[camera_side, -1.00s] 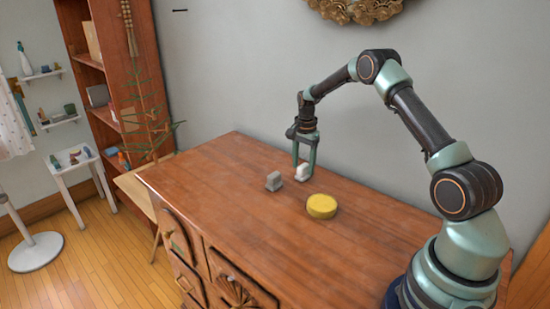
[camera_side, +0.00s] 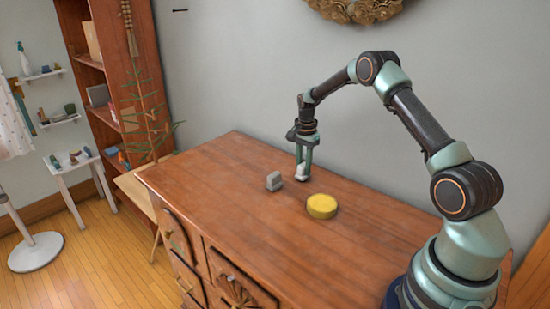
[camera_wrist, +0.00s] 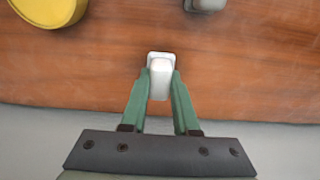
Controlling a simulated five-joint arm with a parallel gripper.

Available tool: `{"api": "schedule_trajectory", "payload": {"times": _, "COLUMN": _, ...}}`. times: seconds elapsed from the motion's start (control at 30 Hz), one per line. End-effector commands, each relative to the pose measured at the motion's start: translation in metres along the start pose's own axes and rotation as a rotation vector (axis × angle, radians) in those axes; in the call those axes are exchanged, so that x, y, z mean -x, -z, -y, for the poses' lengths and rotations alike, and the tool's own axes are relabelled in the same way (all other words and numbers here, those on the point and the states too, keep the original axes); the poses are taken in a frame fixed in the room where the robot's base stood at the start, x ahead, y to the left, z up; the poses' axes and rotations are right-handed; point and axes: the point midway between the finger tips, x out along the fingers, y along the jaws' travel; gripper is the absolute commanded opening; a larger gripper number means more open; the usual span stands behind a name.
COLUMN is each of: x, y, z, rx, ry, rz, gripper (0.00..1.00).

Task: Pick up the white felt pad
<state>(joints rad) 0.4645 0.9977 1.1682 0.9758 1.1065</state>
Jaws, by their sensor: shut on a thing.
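The white felt pad (camera_side: 301,173) is a small pale block at the top of the wooden cabinet, towards the wall. My gripper (camera_side: 303,170) points down over it, with its fingers on either side and shut on it. In the wrist view the pad (camera_wrist: 159,63) sits between the green fingertips of my gripper (camera_wrist: 160,85), and its far end sticks out past them. The fingers hide part of the pad in the side view. I cannot tell whether the pad touches the cabinet top.
A grey block (camera_side: 273,181) stands to the left of the pad, and a round yellow thing (camera_side: 321,206) lies to its front right. Both also show at the top of the wrist view. The cabinet top (camera_side: 230,165) is otherwise clear. The wall (camera_side: 250,75) is close behind.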

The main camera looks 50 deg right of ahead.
Motion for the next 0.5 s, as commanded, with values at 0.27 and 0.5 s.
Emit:
{"api": "schedule_trajectory", "payload": {"times": 0.27, "x": 0.038, "y": 0.001, "z": 0.001, "rx": 0.000, "ry": 0.005, "rz": -0.003, "gripper": 0.00}}
{"api": "schedule_trajectory", "payload": {"times": 0.5, "x": 0.103, "y": 0.001, "z": 0.001, "rx": 0.000, "ry": 0.006, "rz": -0.003, "gripper": 0.00}}
